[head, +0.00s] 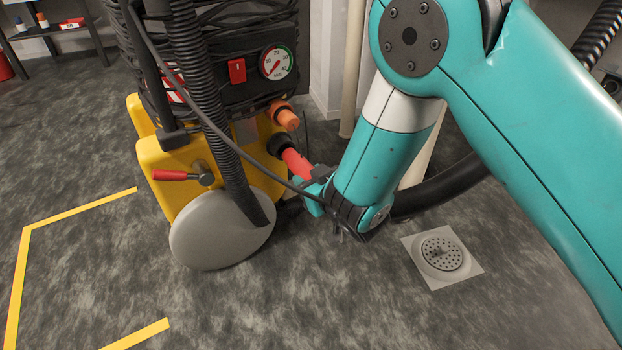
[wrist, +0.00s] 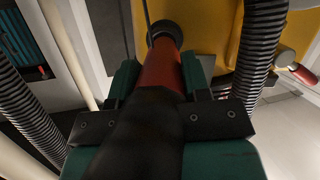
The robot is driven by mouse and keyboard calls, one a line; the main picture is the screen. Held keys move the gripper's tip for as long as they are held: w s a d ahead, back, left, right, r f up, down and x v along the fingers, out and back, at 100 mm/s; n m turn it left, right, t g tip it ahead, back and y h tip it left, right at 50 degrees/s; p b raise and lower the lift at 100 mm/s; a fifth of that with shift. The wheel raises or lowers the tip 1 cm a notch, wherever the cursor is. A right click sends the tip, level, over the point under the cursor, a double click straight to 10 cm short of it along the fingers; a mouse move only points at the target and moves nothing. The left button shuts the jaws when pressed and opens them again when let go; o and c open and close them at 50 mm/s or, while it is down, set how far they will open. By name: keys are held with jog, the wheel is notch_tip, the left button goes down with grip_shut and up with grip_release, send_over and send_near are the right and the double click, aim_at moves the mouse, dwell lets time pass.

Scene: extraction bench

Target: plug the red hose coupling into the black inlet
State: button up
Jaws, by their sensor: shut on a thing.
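The red hose coupling (head: 297,163) is in my gripper (head: 314,180), at the right side of the yellow machine. In the wrist view the red coupling (wrist: 160,68) lies between the two green jaws (wrist: 160,85), with the black hose (wrist: 140,140) running back towards the camera. The far end of the coupling meets the black inlet (head: 279,145) on the yellow body; the inlet also shows in the wrist view (wrist: 166,30) as a dark ring. The two look in line and touching. How deep the coupling sits inside the inlet is hidden.
An orange capped port (head: 286,117) sits just above the inlet. A red-handled valve (head: 180,175) and a grey wheel (head: 215,235) are on the machine's near side. Ribbed hose and cable hang in front of it. A floor drain (head: 441,253) lies right of my gripper.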

aim_at(301, 169)
jog(key=shift+w+a+p, duration=0.1)
jog(key=shift+w+p, duration=0.1)
jog(key=shift+p, duration=0.1)
jog(key=shift+w+a, duration=0.2)
jog(key=shift+w, duration=0.05)
jog(key=shift+w+a+p, duration=0.4)
jog(key=shift+w+p, duration=0.25)
jog(key=shift+w+a+p, duration=0.35)
jog(key=shift+w+p, duration=0.25)
jog(key=o, duration=1.3)
jog(key=shift+c, duration=0.2)
